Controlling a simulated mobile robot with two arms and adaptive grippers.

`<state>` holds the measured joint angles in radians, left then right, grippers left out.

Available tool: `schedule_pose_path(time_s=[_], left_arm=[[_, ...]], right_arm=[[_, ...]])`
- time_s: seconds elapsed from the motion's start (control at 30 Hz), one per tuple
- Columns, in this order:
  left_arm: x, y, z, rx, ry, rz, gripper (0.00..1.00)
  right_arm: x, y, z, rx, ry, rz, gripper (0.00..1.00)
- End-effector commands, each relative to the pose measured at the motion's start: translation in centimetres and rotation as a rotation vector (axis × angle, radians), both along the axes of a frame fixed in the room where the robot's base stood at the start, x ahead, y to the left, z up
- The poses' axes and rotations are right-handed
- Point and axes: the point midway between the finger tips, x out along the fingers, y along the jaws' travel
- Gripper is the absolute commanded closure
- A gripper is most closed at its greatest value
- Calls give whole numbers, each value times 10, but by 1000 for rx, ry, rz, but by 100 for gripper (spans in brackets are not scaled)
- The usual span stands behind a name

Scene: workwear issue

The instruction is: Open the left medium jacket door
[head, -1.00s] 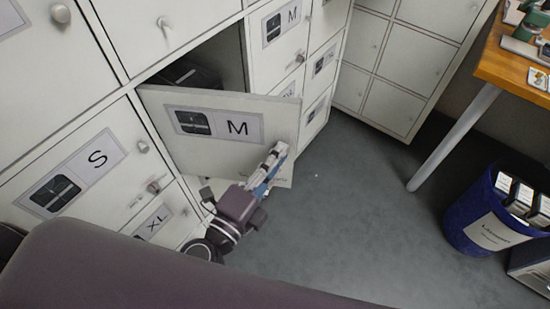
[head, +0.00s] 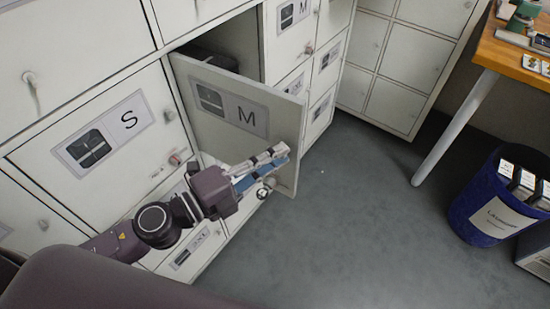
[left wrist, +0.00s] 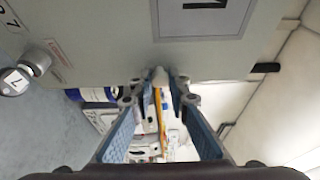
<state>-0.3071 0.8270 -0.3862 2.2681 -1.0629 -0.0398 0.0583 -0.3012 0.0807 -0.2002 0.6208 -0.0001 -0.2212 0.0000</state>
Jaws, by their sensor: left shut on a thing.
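The left medium jacket door (head: 215,125) stands partly open, swung out from its locker, with a jacket picture and an M on its label. It also fills the top of the left wrist view (left wrist: 110,35). My left gripper (head: 284,155) is at the door's outer edge, in front of its face. In the left wrist view its blue-padded fingers close around the door's small grey knob (left wrist: 159,76). In the head view the fingers hide the knob. A lock (left wrist: 38,60) sits beside it on the door. My right gripper is not in view.
The opened compartment (head: 243,42) is dark inside, with something dark in it. The closed S door (head: 115,150) is at left, and another M door (head: 290,35) beyond. Clear floor (head: 345,215) lies to the right, before a blue bin (head: 470,215) and wooden table (head: 510,65).

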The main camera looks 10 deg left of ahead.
Motion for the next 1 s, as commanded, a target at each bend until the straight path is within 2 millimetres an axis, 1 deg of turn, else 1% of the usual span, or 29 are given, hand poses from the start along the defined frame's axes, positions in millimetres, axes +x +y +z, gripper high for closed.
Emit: schedule_pose_path(time_s=[0.2,0.23,0.37,0.73,0.87,1.0], left_arm=[[1,1,2,0,-4,2,100],[1,1,2,0,-4,2,81],[1,1,1,0,-3,3,67],[-1,2,0,-2,1,3,67],[-7,5,1,-8,1,3,67],[-18,15,0,-7,4,4,67]], right_arm=[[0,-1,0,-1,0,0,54],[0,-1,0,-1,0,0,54],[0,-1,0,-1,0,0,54],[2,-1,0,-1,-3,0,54],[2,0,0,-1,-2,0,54],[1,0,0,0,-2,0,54]])
